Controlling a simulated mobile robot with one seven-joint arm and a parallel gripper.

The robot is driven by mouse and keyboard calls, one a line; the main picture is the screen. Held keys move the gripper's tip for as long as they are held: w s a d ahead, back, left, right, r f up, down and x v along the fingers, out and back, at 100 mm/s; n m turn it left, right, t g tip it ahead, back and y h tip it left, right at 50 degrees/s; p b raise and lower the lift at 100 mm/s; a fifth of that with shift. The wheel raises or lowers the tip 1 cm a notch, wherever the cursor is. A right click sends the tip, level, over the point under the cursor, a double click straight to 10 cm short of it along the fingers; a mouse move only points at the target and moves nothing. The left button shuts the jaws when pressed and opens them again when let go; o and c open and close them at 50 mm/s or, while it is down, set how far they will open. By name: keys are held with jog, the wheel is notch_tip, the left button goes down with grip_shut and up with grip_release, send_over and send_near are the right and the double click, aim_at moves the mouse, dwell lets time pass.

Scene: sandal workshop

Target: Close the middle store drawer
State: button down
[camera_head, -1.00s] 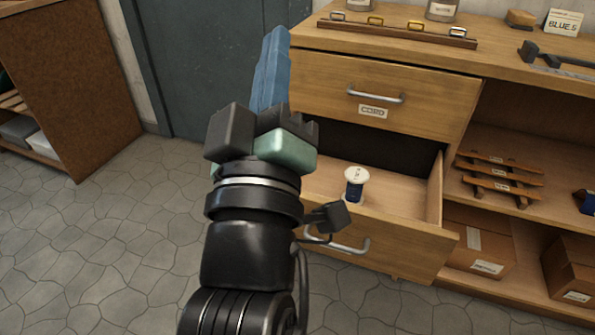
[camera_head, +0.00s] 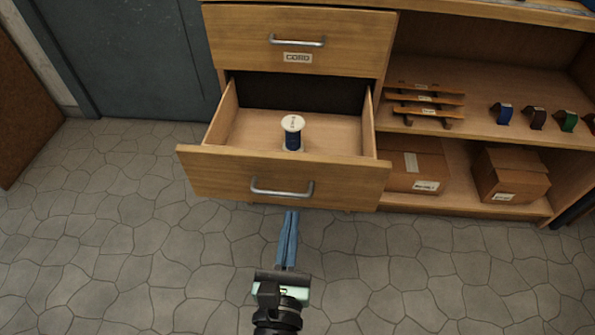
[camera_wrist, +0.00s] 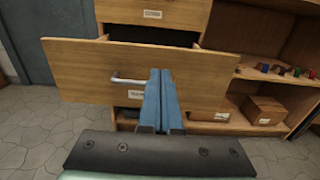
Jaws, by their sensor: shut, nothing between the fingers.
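The middle store drawer (camera_head: 222,172) is pulled out of the wooden cabinet, below a shut drawer labelled CORD (camera_head: 345,45). It has a metal bar handle (camera_head: 282,188) on its front. A spool of dark blue thread (camera_head: 292,138) stands upright inside it. My gripper (camera_head: 291,213) has long blue fingers, shut together with nothing between them. In the head view the fingertips are just below the drawer's front. In the wrist view the fingers (camera_wrist: 163,75) overlap the drawer front (camera_wrist: 205,80), right of the handle (camera_wrist: 130,79). I cannot tell whether they touch it.
Open shelves to the right hold a wooden rack (camera_head: 425,100), several coloured rolls (camera_head: 535,117) and two cardboard boxes (camera_head: 415,165) (camera_head: 508,178). A grey-blue door (camera_head: 130,60) is at the back left. The stone floor (camera_head: 120,240) in front is clear.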

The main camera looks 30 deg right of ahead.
aim_at(300, 162)
jog(key=x, duration=1.1)
jog(key=shift+b, duration=0.35)
jog(key=shift+d, duration=0.1)
